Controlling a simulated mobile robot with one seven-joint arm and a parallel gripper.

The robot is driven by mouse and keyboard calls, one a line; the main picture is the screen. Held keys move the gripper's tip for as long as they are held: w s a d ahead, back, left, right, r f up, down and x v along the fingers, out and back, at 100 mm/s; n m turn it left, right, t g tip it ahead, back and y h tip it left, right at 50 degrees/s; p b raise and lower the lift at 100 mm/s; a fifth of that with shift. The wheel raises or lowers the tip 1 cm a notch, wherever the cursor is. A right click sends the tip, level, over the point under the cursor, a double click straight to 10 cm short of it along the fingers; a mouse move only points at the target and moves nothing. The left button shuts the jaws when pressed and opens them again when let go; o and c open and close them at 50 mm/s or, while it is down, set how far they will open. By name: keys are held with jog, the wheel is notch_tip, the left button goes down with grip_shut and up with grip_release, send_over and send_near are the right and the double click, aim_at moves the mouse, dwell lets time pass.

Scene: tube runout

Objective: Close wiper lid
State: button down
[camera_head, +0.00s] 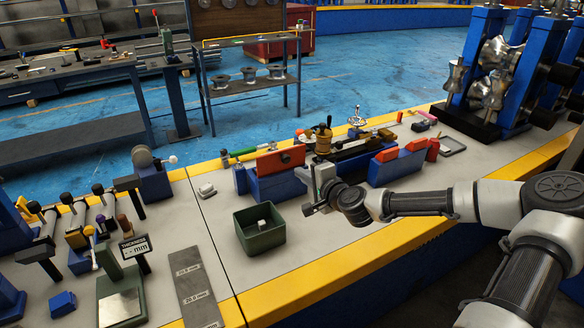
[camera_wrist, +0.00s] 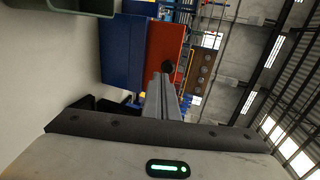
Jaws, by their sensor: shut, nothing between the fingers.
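The wiper (camera_head: 284,186) is a blue box at the middle of the bench. Its orange-red lid (camera_head: 280,161) stands raised above the blue body. In the wrist view, which is turned sideways, the lid (camera_wrist: 165,40) lies just beyond my fingers, beside the blue body (camera_wrist: 122,50). A dark round knob shows at the lid's edge. My gripper (camera_wrist: 161,85) is shut and empty, its fingertips pointing toward the lid. I cannot tell whether they touch it. In the head view my gripper is right of the wiper, its fingertips unclear.
A green bin (camera_head: 260,238) with a small pale cube stands in front of the wiper. A second blue block with red parts (camera_head: 398,160) and a brass-coloured pot (camera_head: 323,140) are to the right and behind. The bench's yellow front edge (camera_head: 330,268) is clear.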

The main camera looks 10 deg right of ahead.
aim_at(287, 161)
jog(key=x, duration=0.4)
jog(key=r+x, duration=0.1)
jog(key=x, duration=0.1)
jog(key=shift+w+a, duration=0.1)
jog(key=shift+w, duration=0.1)
jog(key=shift+r, duration=0.2)
